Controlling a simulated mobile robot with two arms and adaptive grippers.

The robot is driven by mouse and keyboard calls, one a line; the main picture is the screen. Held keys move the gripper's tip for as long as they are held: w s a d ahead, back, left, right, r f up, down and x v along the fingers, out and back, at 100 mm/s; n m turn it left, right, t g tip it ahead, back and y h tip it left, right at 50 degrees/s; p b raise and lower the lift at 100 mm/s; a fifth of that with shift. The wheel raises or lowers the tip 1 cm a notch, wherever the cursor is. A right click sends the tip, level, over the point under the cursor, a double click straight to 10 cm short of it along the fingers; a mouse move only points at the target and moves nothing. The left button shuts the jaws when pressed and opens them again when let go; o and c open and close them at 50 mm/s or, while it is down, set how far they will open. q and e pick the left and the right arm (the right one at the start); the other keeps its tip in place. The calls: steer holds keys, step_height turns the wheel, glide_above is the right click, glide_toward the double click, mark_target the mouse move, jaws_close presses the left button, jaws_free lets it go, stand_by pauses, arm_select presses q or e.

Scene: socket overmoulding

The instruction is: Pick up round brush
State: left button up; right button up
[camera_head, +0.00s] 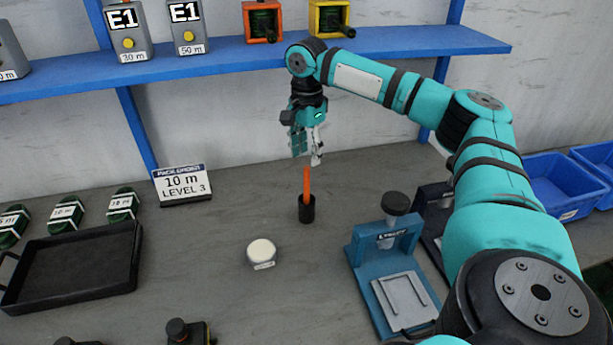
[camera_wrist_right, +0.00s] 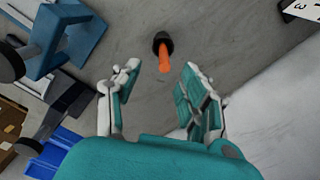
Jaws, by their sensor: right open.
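The round brush (camera_head: 307,186) has an orange handle and stands upright in a small black holder (camera_head: 307,210) on the grey table. In the right wrist view the orange handle (camera_wrist_right: 166,58) and the dark holder (camera_wrist_right: 162,39) show beyond the fingertips, between the two fingers. My right gripper (camera_head: 306,158) is open and points down just above the top of the handle. In the right wrist view its fingers (camera_wrist_right: 158,82) are spread apart with nothing between them. The brush's lower end is hidden in the holder. My left gripper is not in view.
A white round container (camera_head: 262,252) lies front left of the holder. A blue press (camera_head: 365,275) stands to the right, a black tray (camera_head: 75,265) at left. An order sign (camera_head: 183,184) stands behind. A blue shelf (camera_head: 230,57) runs above. Blue bins (camera_head: 553,185) sit far right.

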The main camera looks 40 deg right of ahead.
mark_target(307, 167)
steer(key=f, duration=0.5)
steer(key=w+f, duration=0.1)
steer(key=f, duration=0.2)
steer(key=shift+d+f, duration=0.15)
steer(key=shift+d, duration=0.25)
jaws_close()
